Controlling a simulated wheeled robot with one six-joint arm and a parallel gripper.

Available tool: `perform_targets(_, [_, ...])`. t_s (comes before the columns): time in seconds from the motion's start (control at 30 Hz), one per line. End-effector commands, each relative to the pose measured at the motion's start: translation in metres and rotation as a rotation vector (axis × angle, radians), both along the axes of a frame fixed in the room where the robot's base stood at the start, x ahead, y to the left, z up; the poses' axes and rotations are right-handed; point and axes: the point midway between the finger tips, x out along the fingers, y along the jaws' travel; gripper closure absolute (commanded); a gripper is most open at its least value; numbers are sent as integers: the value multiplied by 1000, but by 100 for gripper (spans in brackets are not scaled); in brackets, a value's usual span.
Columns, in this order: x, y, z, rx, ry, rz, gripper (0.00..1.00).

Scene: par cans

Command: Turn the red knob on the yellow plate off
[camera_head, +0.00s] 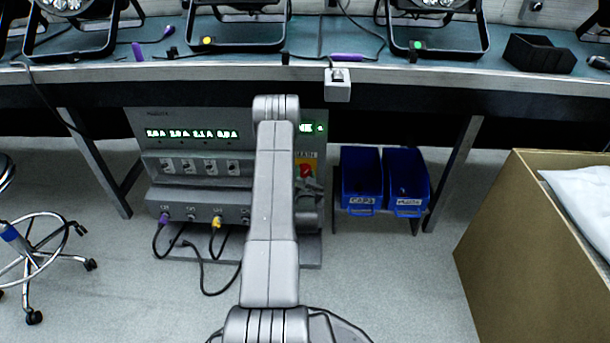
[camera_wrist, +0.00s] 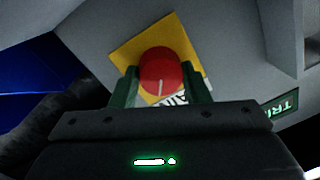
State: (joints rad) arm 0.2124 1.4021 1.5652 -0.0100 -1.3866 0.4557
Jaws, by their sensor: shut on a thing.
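The red knob (camera_wrist: 160,72) sits on the yellow plate (camera_wrist: 133,54) on the grey front of the power unit. A white mark line shows on the knob's face, near its lower edge in the wrist view. My gripper (camera_wrist: 161,84) has its two green-sided fingers on either side of the knob and is shut on it. My arm hides part of the unit, and the gripper's fingers are hard to make out there. The lettering on the plate is partly covered.
The grey power unit (camera_head: 150,127) has lit green displays, a row of switches and plugged cables. Two blue bins (camera_head: 361,180) stand to its right. A bench (camera_head: 420,77) with lamps overhangs it. A cardboard box (camera_head: 520,235) is at right, a stool (camera_head: 45,240) at left.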

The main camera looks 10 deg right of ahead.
Motion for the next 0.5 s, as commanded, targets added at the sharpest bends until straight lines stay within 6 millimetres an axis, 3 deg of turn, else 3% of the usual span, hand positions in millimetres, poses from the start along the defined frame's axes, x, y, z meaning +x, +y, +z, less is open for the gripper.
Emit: perform_targets(0.5, [0,1,1,-450,130,0,80])
